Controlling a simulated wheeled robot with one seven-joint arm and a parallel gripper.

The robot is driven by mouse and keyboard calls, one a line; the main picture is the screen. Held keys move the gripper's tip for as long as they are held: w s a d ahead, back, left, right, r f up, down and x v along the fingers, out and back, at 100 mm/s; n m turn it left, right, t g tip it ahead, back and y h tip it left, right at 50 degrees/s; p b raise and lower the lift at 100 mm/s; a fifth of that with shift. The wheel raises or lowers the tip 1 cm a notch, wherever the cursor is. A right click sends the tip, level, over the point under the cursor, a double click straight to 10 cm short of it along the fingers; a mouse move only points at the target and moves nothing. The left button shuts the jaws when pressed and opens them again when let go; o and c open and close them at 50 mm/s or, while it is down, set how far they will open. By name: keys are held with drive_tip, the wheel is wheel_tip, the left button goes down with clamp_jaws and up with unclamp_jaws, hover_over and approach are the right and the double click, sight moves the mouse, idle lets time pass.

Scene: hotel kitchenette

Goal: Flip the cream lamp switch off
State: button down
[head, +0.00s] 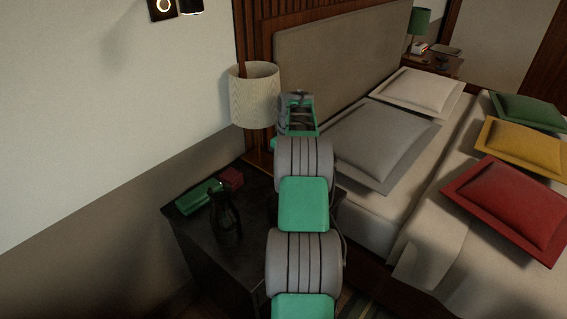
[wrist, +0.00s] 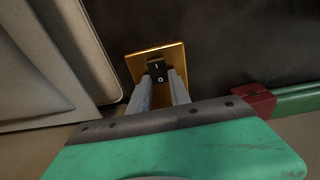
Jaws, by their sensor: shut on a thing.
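The cream lamp (head: 254,95) stands on the dark nightstand beside the headboard in the head view. The fingers hide the lower part of the plate. In the head view my arm reaches over the nightstand and hides the fingertips and the switch. I cannot tell which way the rocker is tilted.
On the nightstand (head: 184,240) are a dark vase (head: 226,218), a green item (head: 198,197) and a red box (head: 231,179), also in the wrist view (wrist: 252,101). The bed with a grey pillow (head: 372,143) is close on the right. A wall bounds the left.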

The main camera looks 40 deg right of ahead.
drive_tip(key=c, duration=1.2)
unclamp_jaws()
wheel_tip(320, 180, up, 8)
drive_tip(key=s+p, duration=0.1)
drive_tip(key=p, duration=0.1)
drive_tip(key=shift+f, duration=0.15)
